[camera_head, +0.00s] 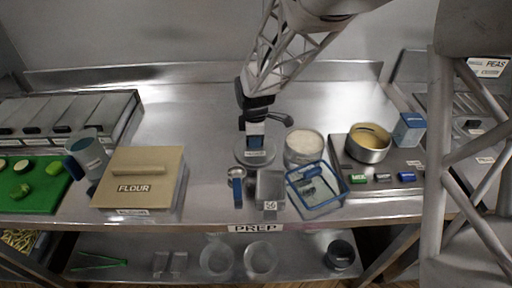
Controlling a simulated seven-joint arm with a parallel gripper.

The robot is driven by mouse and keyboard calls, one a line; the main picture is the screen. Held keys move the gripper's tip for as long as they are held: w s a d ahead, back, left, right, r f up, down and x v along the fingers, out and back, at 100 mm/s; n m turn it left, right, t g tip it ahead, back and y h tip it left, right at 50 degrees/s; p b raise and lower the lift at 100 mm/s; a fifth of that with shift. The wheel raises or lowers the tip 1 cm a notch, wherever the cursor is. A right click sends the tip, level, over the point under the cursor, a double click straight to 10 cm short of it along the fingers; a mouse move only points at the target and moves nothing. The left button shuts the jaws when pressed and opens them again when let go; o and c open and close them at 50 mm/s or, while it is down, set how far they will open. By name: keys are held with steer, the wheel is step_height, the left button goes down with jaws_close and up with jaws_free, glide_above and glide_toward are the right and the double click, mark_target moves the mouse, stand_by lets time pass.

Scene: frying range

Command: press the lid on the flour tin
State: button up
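The flour tin (170,205) stands at the left front of the steel worktop, next to the green board. A tan square lid (153,165) marked FLOUR, with a bar handle, lies over its top. I cannot tell whether the lid sits fully down all around. My gripper (255,143) is well to the right of the tin, near the middle of the worktop. It points down over a round grey dish or disc (247,160). Its blue-and-white fingertips look close together, but at this size I cannot tell whether they are open or shut.
A grey mug (88,155) stands against the lid's left, by the green board (32,202). A white-filled round container (304,149), a blue-rimmed tray (322,207) and a pot (367,144) stand right of my gripper. The worktop between lid and gripper is clear.

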jaws_close()
steer(key=shift+r, duration=0.1)
steer(key=shift+r, duration=2.4)
steer(key=shift+d, duration=0.1)
steer(key=d+r, duration=0.3)
steer(key=d, duration=0.4)
steer(key=d+r, duration=0.4)
steer(key=d, duration=0.4)
steer(key=shift+s+d+m, duration=0.15)
steer(key=shift+d+m, duration=0.1)
steer(key=shift+m, duration=0.05)
